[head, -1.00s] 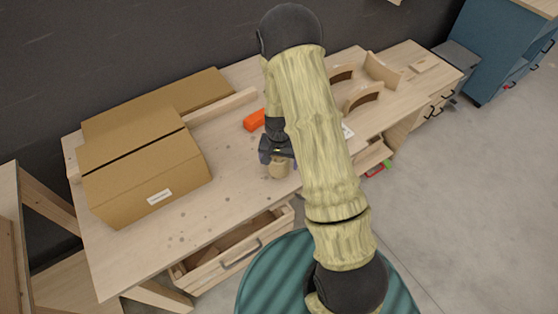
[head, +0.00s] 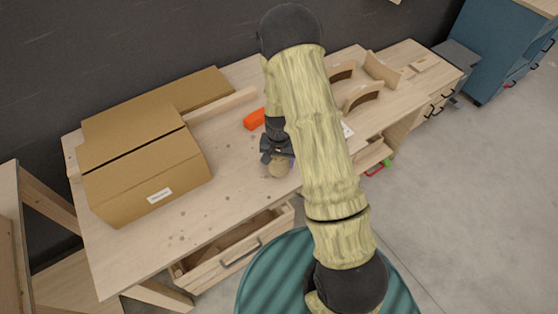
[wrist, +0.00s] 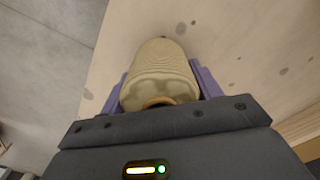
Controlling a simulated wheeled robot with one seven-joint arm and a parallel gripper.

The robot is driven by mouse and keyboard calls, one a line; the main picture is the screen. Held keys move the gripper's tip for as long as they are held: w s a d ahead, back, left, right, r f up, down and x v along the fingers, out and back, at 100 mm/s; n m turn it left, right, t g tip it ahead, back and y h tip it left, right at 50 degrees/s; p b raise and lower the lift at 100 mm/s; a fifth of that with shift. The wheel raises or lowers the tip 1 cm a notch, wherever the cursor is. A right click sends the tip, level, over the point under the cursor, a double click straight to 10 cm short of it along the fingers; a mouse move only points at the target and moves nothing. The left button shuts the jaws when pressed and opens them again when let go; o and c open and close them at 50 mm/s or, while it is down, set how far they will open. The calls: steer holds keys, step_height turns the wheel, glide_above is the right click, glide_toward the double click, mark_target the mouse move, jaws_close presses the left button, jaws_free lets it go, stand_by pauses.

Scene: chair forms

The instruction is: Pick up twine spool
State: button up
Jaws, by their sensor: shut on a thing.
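The twine spool (head: 279,169) is a tan, rounded roll at my gripper (head: 277,158), over the wooden workbench (head: 235,170). In the wrist view the twine spool (wrist: 160,72) sits between the two purple fingers of my gripper (wrist: 162,84), which are shut on its sides. Its wound strands and a brownish ring at the near end show. I cannot tell for certain whether it is clear of the bench top. My arm hides part of the bench to the right in the head view.
A large cardboard box (head: 145,170) stands on the bench's left. An orange object (head: 254,119) lies behind my gripper. Curved wooden pieces (head: 362,97) stand to the right. An open drawer (head: 235,247) juts out below the front edge. Bare bench lies between box and gripper.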

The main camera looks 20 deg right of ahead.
step_height(320, 180, up, 10)
steer(key=b, duration=0.1)
stand_by(0.5)
stand_by(0.7)
